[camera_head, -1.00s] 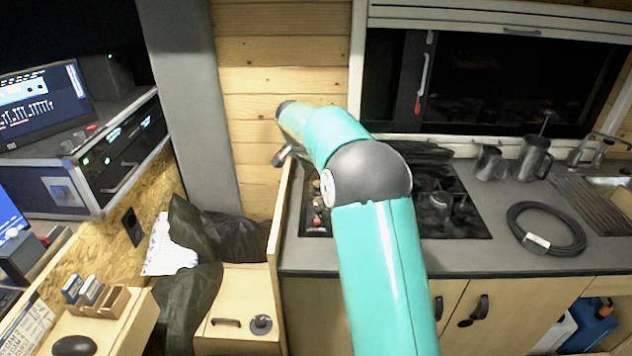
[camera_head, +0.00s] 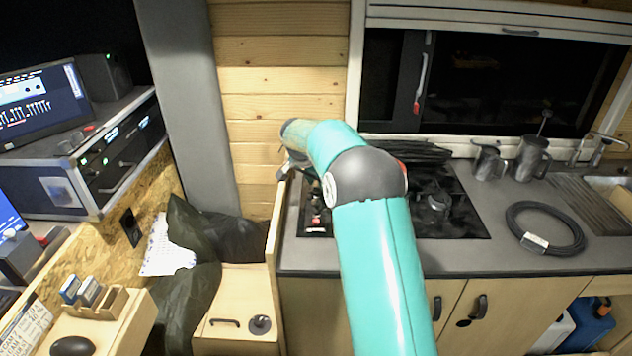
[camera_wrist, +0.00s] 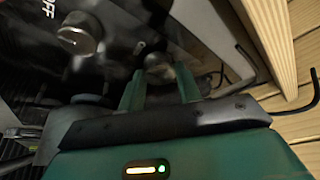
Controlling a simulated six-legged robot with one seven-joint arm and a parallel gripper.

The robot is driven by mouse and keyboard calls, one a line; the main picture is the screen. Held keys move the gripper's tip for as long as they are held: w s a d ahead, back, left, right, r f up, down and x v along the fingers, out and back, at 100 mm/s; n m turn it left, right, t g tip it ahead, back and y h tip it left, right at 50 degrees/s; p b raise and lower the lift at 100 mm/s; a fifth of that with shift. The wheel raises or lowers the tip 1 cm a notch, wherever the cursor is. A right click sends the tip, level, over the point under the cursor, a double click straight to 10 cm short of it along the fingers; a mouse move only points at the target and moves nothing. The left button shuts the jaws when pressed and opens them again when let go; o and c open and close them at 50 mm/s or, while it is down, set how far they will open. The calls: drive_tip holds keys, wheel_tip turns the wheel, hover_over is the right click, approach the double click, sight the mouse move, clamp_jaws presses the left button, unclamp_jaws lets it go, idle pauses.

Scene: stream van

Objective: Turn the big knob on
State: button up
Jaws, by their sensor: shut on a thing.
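In the wrist view, my gripper (camera_wrist: 158,80) has its two green fingers on either side of a round dark knob (camera_wrist: 158,66) on the glossy black panel, and it is shut on that knob. The fingers hide part of it, and its pointer mark cannot be read. A second, silver knob (camera_wrist: 80,33) stands free at the upper left, beside white lettering that seems to read OFF. I cannot tell for sure which knob is bigger.
The wooden side panel (camera_head: 277,213) stands close beside the gripper. The black hob (camera_head: 455,205) lies on the grey counter, with metal mugs (camera_head: 531,157) and a coiled black cable (camera_head: 545,228) to the right. A bent dark rod (camera_wrist: 308,98) shows beyond the wood.

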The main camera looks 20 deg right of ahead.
drive_tip(key=shift+n, duration=0.3)
drive_tip(key=n+t+y, duration=0.1)
drive_tip(key=n, duration=0.2)
drive_tip(key=shift+s+n, duration=0.1)
drive_tip(key=shift+n, duration=0.2)
drive_tip(key=n+y, duration=0.1)
drive_tip(key=n, duration=0.1)
drive_tip(key=n+t, duration=0.1)
drive_tip(key=n, duration=0.1)
drive_tip(key=shift+d+y, duration=0.2)
drive_tip(key=shift+y, duration=0.2)
drive_tip(key=n, duration=0.2)
drive_tip(key=n+y, duration=0.1)
drive_tip(key=n, duration=0.2)
drive_tip(key=shift+d+y, duration=0.1)
drive_tip(key=shift+y, duration=0.2)
drive_tip(key=n+y, duration=0.1)
drive_tip(key=n, duration=0.3)
drive_tip(key=shift+n+y, duration=0.3)
drive_tip(key=shift+y, duration=0.1)
drive_tip(key=o, duration=1)
drive_tip(key=shift+c, duration=0.2)
